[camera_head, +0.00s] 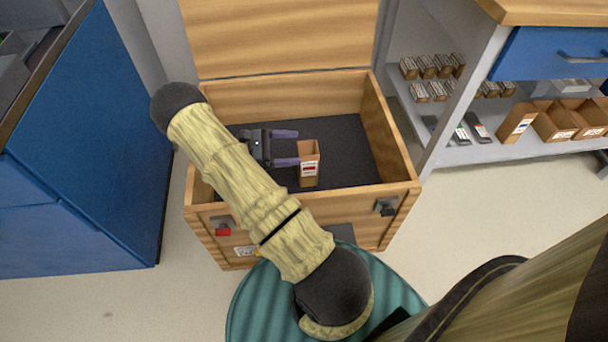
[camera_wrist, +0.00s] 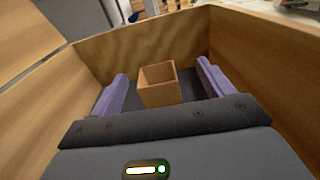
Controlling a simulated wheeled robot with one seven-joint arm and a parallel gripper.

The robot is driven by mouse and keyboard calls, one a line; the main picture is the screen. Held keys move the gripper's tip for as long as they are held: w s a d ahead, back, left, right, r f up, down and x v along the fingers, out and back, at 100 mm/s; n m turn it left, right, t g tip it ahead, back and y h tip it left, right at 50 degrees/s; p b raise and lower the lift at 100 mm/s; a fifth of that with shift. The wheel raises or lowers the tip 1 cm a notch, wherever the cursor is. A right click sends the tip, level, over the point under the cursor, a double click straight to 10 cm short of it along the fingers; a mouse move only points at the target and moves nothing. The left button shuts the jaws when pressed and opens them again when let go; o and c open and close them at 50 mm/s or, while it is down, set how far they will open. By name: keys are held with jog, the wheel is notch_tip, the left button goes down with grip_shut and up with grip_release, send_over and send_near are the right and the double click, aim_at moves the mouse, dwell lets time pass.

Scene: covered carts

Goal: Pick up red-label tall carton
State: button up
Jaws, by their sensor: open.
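The red-label tall carton (camera_head: 309,165) stands upright inside the open wooden chest, a tan open-topped box with a red and white label on its near side. In the wrist view the carton (camera_wrist: 158,86) lies ahead, between the two purple fingers. My gripper (camera_head: 287,148) is open, with its fingers pointing to the right in the head view, and the carton stands at their tips. In the wrist view my gripper (camera_wrist: 160,92) shows a gap on both sides of the carton. The label is not seen in the wrist view.
The wooden chest (camera_head: 375,197) has walls all round and a raised lid (camera_head: 280,35) at the back. Its dark floor is otherwise bare. A blue cabinet (camera_head: 90,150) stands at left. Shelves (camera_head: 465,155) with small boxes and open cartons stand at right.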

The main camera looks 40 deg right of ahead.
aim_at(308, 165)
notch_tip(308, 165, down, 6)
jog(key=b, duration=0.4)
jog(key=shift+w+d+f+h, duration=0.2)
jog(key=shift+w+h, duration=0.1)
jog(key=shift+w, duration=0.15)
jog(key=shift+r, duration=0.1)
jog(key=shift+s+d, duration=0.1)
jog(key=shift+s+d+n+b, duration=0.25)
jog(key=shift+d+n+b, duration=0.05)
jog(key=shift+d+b, duration=0.15)
